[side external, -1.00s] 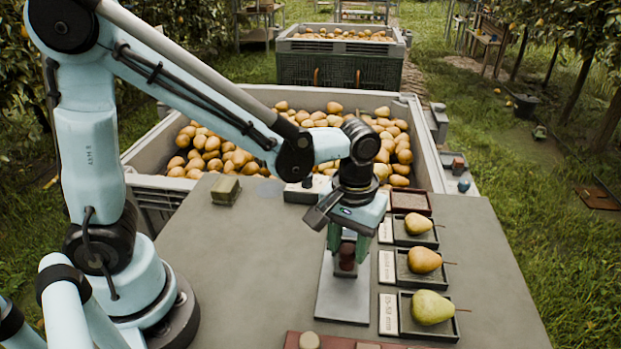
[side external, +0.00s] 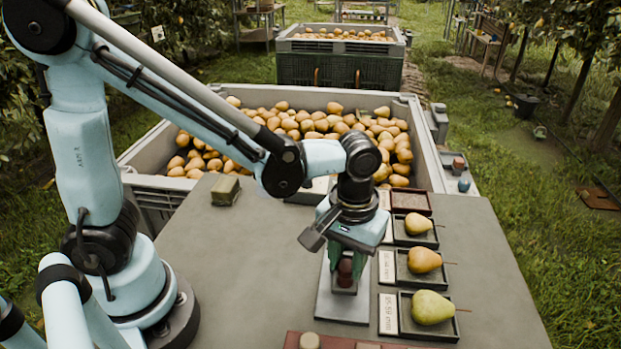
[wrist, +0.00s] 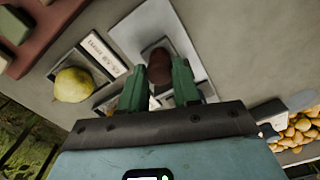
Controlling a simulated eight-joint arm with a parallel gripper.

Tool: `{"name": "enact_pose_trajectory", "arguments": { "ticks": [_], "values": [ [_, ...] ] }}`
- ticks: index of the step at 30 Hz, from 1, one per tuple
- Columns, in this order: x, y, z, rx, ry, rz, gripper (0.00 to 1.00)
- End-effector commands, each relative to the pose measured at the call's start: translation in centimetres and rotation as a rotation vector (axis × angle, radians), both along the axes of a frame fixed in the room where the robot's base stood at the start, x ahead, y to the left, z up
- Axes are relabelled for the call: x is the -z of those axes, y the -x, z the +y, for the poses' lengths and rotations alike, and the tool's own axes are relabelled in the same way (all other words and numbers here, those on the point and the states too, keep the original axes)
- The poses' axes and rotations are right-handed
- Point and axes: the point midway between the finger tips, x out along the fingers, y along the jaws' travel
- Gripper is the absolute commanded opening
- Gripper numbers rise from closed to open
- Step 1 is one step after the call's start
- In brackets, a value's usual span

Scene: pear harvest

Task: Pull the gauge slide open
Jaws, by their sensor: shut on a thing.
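The gauge is a pale grey metal plate (side external: 341,308) lying on the table, with an upright block and a dark red knob (side external: 345,272) on it. My gripper (side external: 346,262) is over the plate with its fingers pointing down at the knob. In the wrist view, the two green fingers of my gripper (wrist: 160,82) are on either side of the dark red knob (wrist: 159,62) and shut on it. The plate (wrist: 190,45) extends beyond the knob there. My wrist and fingers hide much of the slide, so how far it is open cannot be told.
Several small dark trays stand right of the gauge; the nearest tray (side external: 449,328) holds a green pear (side external: 432,307). A dark red rack (side external: 330,340) lies at the front edge. A grey pear bin (side external: 150,150) stands behind.

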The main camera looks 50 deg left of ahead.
Motion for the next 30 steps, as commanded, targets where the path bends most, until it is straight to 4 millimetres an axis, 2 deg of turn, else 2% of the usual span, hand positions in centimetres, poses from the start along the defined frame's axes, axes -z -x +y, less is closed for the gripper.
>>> {"name": "enact_pose_trajectory", "arguments": {
  "ticks": [2,3,5,17,23,30],
  "values": [
    [0.0,0.0,0.0,-0.001,0.001,0.001,0.0],
    [0.0,0.0,0.0,-0.001,0.001,0.001,0.33],
    [0.0,-0.1,0.0,-0.001,0.001,0.001,0.42],
    [-0.4,0.0,0.0,-0.001,0.001,0.0,0.42],
    [-2.5,0.0,0.0,-0.001,0.001,0.0,0.42],
    [-6.1,0.0,0.0,-0.001,0.001,0.0,0.42]
  ]
}}
